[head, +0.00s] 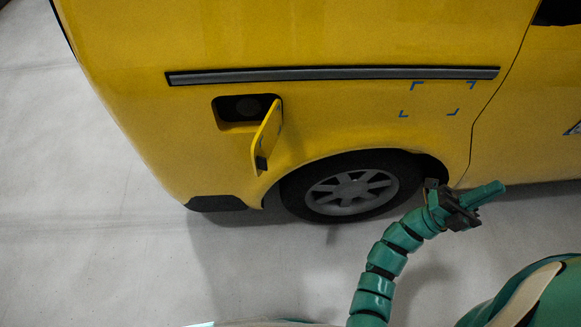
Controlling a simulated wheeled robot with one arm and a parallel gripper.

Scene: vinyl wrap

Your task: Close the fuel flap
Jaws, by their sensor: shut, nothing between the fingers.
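The fuel flap (267,138) is a yellow panel on the side of a yellow van. It stands open, swung out from the right edge of the dark fuel recess (233,108). A round cap shows dimly inside the recess. My gripper (484,194) is at the end of my teal arm, right of the rear wheel and well to the right of and below the flap. It points to the right, is shut and holds nothing. It appears apart from the van.
The van's rear wheel (350,194) is below and right of the flap. A grey trim strip (330,75) runs above the recess. Blue corner marks (438,99) are on the panel at right. Grey floor (130,240) is clear at left.

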